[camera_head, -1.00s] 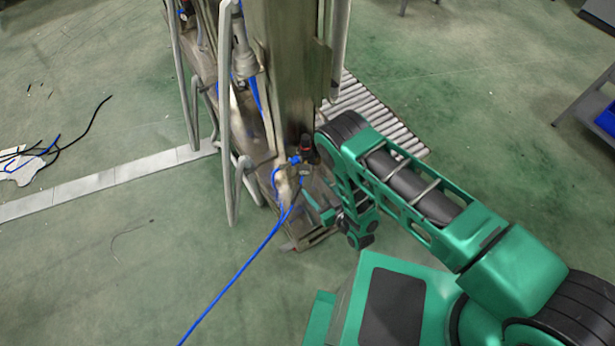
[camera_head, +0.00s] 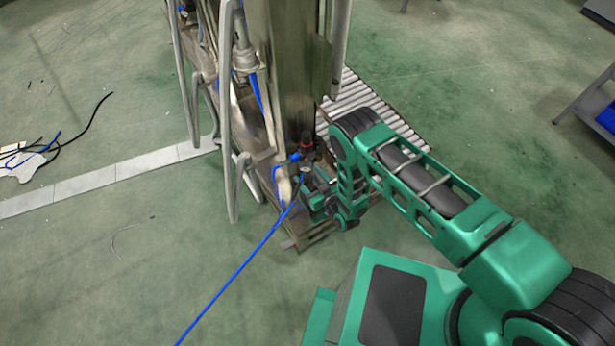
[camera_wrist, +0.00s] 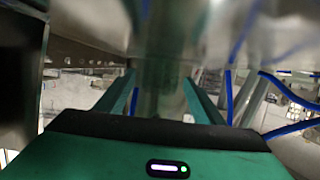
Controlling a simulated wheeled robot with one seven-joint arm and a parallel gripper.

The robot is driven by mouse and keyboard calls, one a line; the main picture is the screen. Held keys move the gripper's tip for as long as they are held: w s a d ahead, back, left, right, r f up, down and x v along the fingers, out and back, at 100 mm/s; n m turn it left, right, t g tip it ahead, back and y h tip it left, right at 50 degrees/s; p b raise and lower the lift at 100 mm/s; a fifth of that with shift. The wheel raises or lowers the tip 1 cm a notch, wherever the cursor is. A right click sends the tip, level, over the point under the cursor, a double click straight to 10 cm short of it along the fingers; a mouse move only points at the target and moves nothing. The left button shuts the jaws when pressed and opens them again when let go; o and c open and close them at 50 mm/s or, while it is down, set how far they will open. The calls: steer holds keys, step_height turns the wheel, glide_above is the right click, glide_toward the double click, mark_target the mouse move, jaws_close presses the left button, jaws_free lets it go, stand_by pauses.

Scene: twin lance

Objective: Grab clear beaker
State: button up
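A see-through, greenish-grey upright shape (camera_wrist: 160,92), which looks like the clear beaker, stands between my fingers in the wrist view. Its outline is faint and its upper part blends into the metal behind it. I cannot make out the beaker in the head view. My gripper (camera_wrist: 158,80) has its two green fingers spread, one on each side of this shape; contact is not clear. In the head view my gripper (camera_head: 312,197) is low at the metal machine, partly hidden among its parts.
The metal machine (camera_head: 285,75) rises as a tall column close to my gripper. A blue hose (camera_head: 240,272) runs from it across the floor, and blue hoses also pass right of my fingers in the wrist view (camera_wrist: 286,129). A roller conveyor (camera_head: 372,105) lies behind.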

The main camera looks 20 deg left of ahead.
steer(key=c, duration=1.1)
steer(key=shift+o, duration=0.2)
